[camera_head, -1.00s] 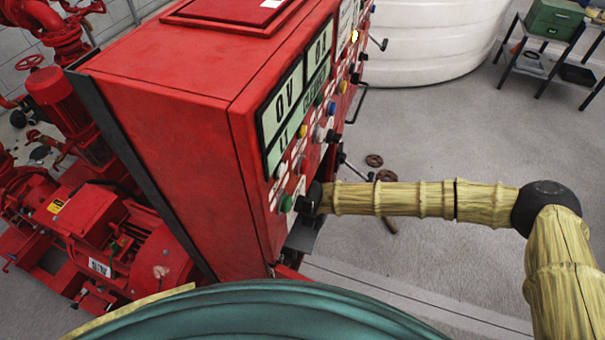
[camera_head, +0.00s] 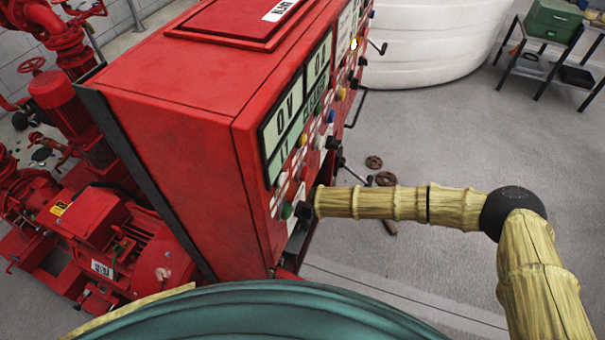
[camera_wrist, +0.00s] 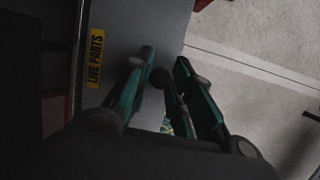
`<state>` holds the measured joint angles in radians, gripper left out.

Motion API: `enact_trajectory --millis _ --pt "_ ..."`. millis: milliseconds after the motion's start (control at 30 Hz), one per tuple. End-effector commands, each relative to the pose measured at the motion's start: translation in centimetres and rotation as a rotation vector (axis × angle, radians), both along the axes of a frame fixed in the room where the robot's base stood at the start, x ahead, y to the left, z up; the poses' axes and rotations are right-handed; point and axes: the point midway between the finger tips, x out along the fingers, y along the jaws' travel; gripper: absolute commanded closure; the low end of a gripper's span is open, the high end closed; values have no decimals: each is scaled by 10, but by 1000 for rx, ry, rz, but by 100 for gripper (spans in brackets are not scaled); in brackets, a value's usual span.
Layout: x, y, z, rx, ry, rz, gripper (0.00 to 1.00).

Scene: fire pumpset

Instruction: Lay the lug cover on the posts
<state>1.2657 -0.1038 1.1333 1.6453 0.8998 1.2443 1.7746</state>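In the wrist view a flat dark grey surface with a yellow "LIVE PARTS" label (camera_wrist: 95,62) lies beyond the fingers. I cannot tell whether it is the lug cover or part of the cabinet. My gripper (camera_wrist: 164,62) has teal fingers that stand apart. A dark rod-like piece with a rounded end shows between them; I cannot tell whether it is a handle in the grip or part of the gripper. In the head view my arm reaches to the front of the red cabinet (camera_head: 175,120), and the fingers are hidden there. The posts are not visible.
The cabinet front carries displays (camera_head: 283,125), buttons and black levers (camera_head: 378,47) that stick out near my arm. Red pump machinery (camera_head: 110,235) is at the left. A white tank (camera_head: 435,35) and a shelf (camera_head: 545,65) stand behind. The grey floor at the right is mostly clear.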

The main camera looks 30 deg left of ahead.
Motion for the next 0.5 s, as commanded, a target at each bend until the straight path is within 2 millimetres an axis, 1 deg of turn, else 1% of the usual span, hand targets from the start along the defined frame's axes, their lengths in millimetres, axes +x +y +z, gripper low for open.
enact_trajectory --millis 67,333,500 --pt "0 0 0 0 0 0 62" --pt "0 0 1 0 0 0 62" --pt "-2 0 8 1 0 1 62"
